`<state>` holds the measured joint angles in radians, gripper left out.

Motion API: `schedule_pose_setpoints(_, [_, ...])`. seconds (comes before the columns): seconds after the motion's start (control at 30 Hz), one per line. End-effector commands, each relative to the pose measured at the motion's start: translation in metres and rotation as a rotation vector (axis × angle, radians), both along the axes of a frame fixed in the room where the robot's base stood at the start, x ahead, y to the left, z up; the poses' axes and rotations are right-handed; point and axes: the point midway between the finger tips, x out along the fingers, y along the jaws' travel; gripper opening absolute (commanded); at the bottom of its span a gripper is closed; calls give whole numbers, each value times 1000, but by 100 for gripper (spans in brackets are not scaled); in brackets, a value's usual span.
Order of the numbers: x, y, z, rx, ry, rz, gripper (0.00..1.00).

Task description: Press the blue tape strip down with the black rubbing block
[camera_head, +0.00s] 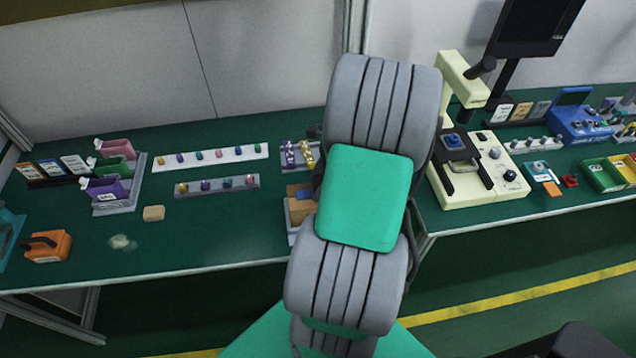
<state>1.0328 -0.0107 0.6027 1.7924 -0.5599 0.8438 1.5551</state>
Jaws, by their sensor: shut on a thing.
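My arm fills the middle of the view and hides part of the green bench behind it. I cannot make out my gripper's fingers; that end of the arm is hidden behind its own links. I cannot pick out the black rubbing block or the blue tape strip. A grey tray (294,238) with a brown block (299,206) in it shows partly at the left edge of my arm.
A cream machine (480,175) stands right of my arm.

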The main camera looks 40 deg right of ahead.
Motion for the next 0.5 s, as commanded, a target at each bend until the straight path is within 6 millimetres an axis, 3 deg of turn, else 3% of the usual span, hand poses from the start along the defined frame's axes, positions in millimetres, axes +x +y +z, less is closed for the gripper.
schedule_pose_setpoints(0.27, [-2,2,0,5,5,-1,14])
schedule_pose_setpoints(0.5, [-1,1,22,4,4,-1,14])
